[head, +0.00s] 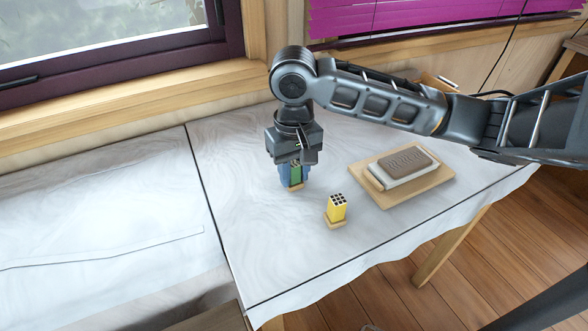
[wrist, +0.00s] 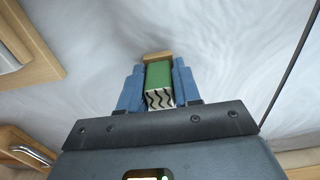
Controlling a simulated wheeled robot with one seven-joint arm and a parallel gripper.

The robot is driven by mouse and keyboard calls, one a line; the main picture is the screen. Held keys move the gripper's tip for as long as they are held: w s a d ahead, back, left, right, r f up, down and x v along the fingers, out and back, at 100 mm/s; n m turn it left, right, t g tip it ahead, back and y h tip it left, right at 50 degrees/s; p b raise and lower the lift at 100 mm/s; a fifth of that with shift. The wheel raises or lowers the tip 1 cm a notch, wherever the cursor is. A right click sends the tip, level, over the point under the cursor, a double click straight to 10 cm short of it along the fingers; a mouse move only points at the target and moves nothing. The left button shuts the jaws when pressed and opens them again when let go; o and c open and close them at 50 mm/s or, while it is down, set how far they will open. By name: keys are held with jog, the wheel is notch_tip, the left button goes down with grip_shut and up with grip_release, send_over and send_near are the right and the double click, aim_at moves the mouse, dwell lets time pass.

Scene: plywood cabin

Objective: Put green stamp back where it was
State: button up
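My gripper (head: 293,181) points down over the white cloth-covered table, left of the middle. Its blue fingers are closed on both sides of the green stamp (head: 296,172). In the wrist view the green stamp (wrist: 158,74) sits between the two fingertips, with a black wavy pattern on its near end and a light wooden part at its far end. The wooden part points down to the table; I cannot tell whether it touches the cloth. A yellow stamp (head: 337,207) with a dark dotted top stands upright on the table, in front and to the right of my gripper.
A wooden board (head: 439,182) bearing a brown-topped white block (head: 408,161) lies right of the yellow stamp. A dark seam (head: 209,210) runs along the table's left side. The window sill is behind. The cloth left and front of my gripper is clear.

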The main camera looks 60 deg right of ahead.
aim_at(294, 163)
jog(key=o, duration=0.4)
notch_tip(294, 163, up, 12)
jog(key=shift+r+p, duration=0.15)
jog(key=shift+p, duration=0.15)
